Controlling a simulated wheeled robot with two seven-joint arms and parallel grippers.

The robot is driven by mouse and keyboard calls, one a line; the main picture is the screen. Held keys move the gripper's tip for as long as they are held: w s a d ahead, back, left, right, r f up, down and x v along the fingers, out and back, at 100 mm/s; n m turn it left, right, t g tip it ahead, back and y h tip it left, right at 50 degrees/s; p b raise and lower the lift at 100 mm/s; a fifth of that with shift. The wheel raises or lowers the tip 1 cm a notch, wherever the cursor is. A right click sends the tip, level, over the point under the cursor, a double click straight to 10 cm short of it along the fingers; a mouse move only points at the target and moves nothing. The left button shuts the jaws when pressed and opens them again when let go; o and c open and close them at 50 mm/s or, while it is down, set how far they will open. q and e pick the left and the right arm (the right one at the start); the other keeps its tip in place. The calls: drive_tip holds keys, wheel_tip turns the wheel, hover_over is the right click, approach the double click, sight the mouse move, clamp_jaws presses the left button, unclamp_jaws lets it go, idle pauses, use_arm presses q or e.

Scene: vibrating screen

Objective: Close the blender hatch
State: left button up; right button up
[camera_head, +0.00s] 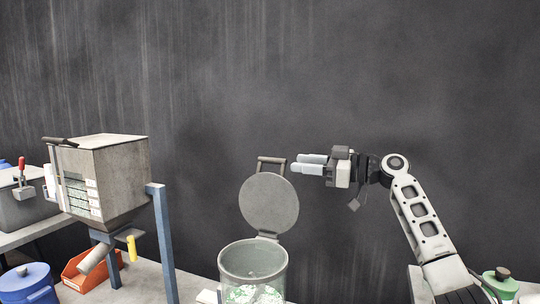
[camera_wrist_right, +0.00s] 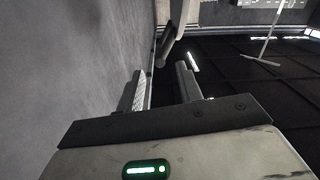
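The blender (camera_head: 252,258) is a grey open-topped drum at the lower middle of the head view, with white and green pieces inside. Its round hatch (camera_head: 269,204) stands upright on a hinge at the back of the rim, so it is open. A handle (camera_head: 271,160) is at the hatch's top edge. My right gripper (camera_head: 298,163) points left, just right of the handle and apart from it. In the right wrist view its two fingers (camera_wrist_right: 162,88) are spread with nothing between them. The dark handle bar (camera_wrist_right: 164,50) seems to lie just ahead of them. My left gripper is not in view.
A grey box-shaped hopper (camera_head: 122,170) on blue posts (camera_head: 164,240) stands left of the blender. An orange bin (camera_head: 75,272) and a blue container (camera_head: 27,284) are at lower left. A green-lidded item (camera_head: 501,283) is at lower right. A dark wall (camera_head: 400,80) is behind.

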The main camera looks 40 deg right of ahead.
sight(271, 160)
drive_tip(key=p+x, duration=0.2)
drive_tip(key=x, duration=0.6)
drive_tip(key=shift+r, duration=0.1)
drive_tip(key=shift+w+a+p, duration=0.25)
drive_tip(key=shift+w+p, duration=0.05)
drive_tip(key=shift+w, duration=0.2)
drive_tip(key=shift+s, duration=0.1)
clamp_jaws()
